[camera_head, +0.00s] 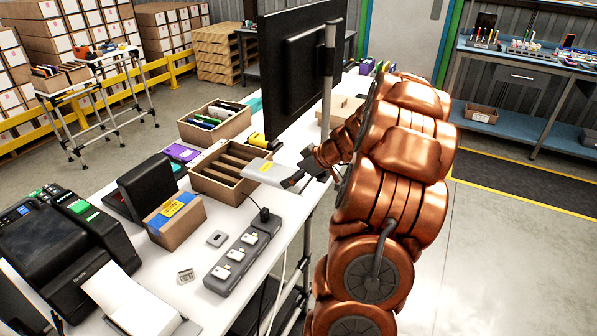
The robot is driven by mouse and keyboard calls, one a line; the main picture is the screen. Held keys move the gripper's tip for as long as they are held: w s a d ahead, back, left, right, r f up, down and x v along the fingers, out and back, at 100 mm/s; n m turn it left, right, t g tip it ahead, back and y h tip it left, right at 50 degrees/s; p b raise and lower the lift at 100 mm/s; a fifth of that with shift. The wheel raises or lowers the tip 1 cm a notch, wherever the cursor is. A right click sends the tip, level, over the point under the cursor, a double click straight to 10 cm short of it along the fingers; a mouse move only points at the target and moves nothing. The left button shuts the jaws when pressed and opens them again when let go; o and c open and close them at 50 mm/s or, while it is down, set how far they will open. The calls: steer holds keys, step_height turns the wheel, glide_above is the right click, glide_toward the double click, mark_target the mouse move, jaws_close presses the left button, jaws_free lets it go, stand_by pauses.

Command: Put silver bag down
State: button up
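The silver bag (265,169) is a flat, pale grey packet with a small yellow mark near its left part. My gripper (294,180) is shut on the bag's right end and reaches in from the right. The bag is held roughly level over the right edge of an open brown carton with dividers (216,187). The carton's visible slots look empty. The bag hides part of the carton's right side. The fingertips are small and dark in this view.
A second carton (188,133) holding several packets stands behind. A monitor (291,75) rises close behind my gripper. A small closed box (176,222), a power strip (243,262) and a printer (62,250) stand on the white table. Some bare tabletop (283,207) lies right of the divided carton.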

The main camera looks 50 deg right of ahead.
steer(key=shift+f, duration=0.1)
steer(key=o, duration=0.9)
steer(key=shift+c, duration=0.2)
steer(key=shift+r+p, duration=0.8)
steer(key=shift+p, duration=0.45)
steer(key=b+v, duration=0.4)
steer(key=v, duration=0.7)
steer(key=shift+s+r+b, duration=0.15)
steer(key=shift+s+b, duration=0.2)
steer(key=shift+s, duration=0.05)
